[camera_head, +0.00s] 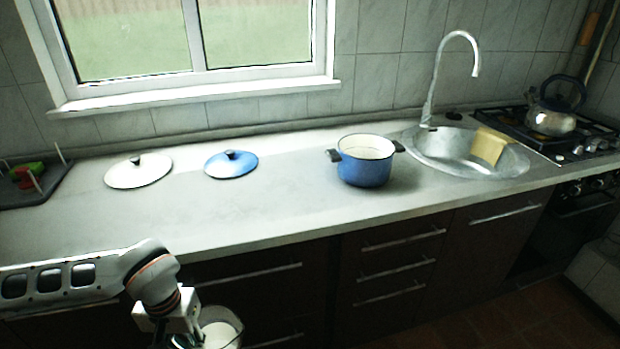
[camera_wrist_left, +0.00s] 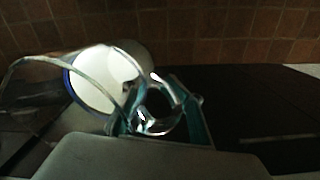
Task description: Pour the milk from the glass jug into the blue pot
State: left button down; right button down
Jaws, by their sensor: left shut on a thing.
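The blue pot (camera_head: 366,170) stands open on the counter, left of the sink, with dark side handles and a pale inside. The glass jug (camera_head: 222,328) is low in front of the counter at the bottom of the head view, with white milk in it. My left gripper (camera_head: 184,338) is shut on the jug's handle, left of and well below the pot. In the left wrist view, the jug (camera_wrist_left: 100,78) shows its white milk, and my left gripper's fingers (camera_wrist_left: 160,112) close around the clear handle. My right gripper is in neither view.
A blue lid (camera_head: 231,164) and a white lid (camera_head: 138,171) lie on the counter (camera_head: 270,205) left of the pot. A dark rack (camera_head: 40,185) is at the far left. The sink (camera_head: 460,150) with a tall faucet (camera_head: 437,80) and a kettle (camera_head: 553,115) on the stove are right.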

aim_at(363, 160)
jog(key=i+l, duration=0.15)
jog(key=l, duration=0.35)
jog(key=i+l+u, duration=0.1)
jog(key=l, duration=0.35)
jog(key=i+l, duration=0.1)
jog(key=l, duration=0.4)
jog(key=i+l+u, duration=0.1)
jog(key=l, duration=0.35)
jog(key=i+l, duration=0.1)
jog(key=l, duration=0.4)
jog(key=i+l, duration=0.1)
jog(key=l, duration=0.4)
jog(key=u, duration=0.05)
